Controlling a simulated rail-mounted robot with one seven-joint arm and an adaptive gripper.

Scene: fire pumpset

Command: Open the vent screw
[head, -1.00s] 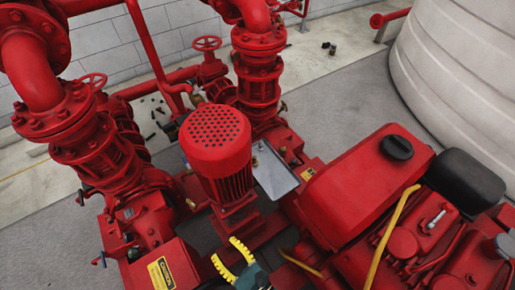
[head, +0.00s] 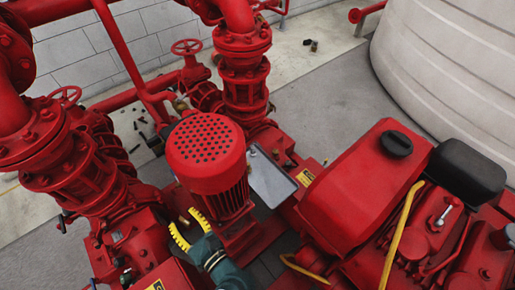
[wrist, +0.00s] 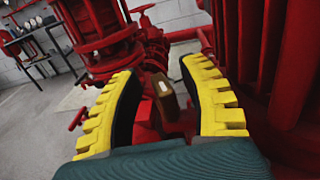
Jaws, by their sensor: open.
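My gripper (head: 183,219) shows low in the head view, left of the red motor with the perforated cap (head: 205,150). Its yellow toothed fingers are spread open and nothing is clamped between them. In the wrist view, my gripper (wrist: 160,68) frames a small brass-brown fitting with a pale end (wrist: 165,92), which looks like the vent screw. The fitting stands in the gap, apart from both fingers as far as I can tell. A small brass piece (head: 183,221) also shows between the fingers in the head view. The fitting's lower part is unclear.
Red flanged pipes and valves (head: 75,165) stand at the left, with another valve stack (head: 243,75) behind the motor. A red engine (head: 365,190) fills the right. Ribbed red housing (wrist: 285,60) rises close to the right finger. Open floor (head: 325,105) lies behind.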

